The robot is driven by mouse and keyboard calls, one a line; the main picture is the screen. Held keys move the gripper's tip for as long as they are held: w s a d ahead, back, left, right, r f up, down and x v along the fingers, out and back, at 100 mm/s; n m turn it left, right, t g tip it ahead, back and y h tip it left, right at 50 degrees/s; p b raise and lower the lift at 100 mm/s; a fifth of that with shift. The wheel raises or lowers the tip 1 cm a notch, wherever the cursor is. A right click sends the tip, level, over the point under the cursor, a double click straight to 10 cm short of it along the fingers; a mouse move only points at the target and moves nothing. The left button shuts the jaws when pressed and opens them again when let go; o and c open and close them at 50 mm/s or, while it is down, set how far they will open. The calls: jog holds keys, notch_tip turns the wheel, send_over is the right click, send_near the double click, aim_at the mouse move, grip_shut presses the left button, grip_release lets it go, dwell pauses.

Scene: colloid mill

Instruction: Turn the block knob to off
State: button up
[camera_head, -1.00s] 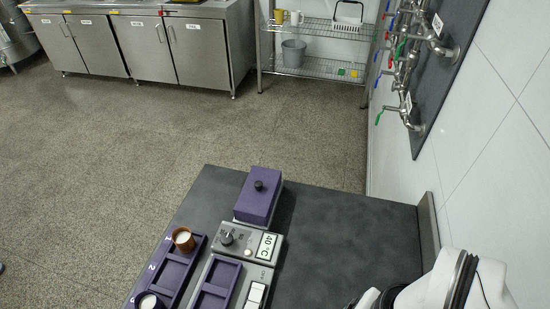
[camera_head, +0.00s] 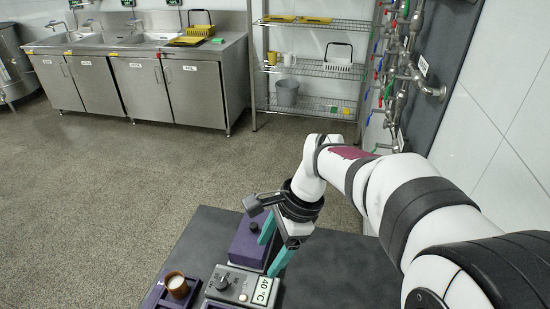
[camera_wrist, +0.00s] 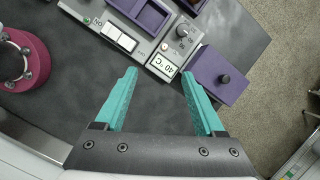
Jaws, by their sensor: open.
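The block knob (camera_head: 222,283) is a dark round dial on the grey control panel (camera_head: 240,283) of the heating block, beside the 40 °C display (camera_head: 262,291). The knob also shows in the wrist view (camera_wrist: 183,31), near the top, beyond the fingertips. My gripper (camera_head: 273,250) has teal fingers, spread wide and empty. In the head view it is beside the purple lidded box, behind and right of the knob. In the wrist view my gripper (camera_wrist: 160,80) points toward the panel, with the display ahead between its fingertips. The exact height above the panel is unclear.
A purple box lid with a black knob (camera_wrist: 224,78) stands near the right finger. A brown cup (camera_head: 177,286) sits in the purple rack.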

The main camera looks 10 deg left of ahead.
jog(key=m, duration=0.2)
send_near(222, 283)
jog(key=x, duration=0.8)
jog(key=shift+f, duration=0.2)
jog(key=shift+c, duration=0.3)
grip_shut()
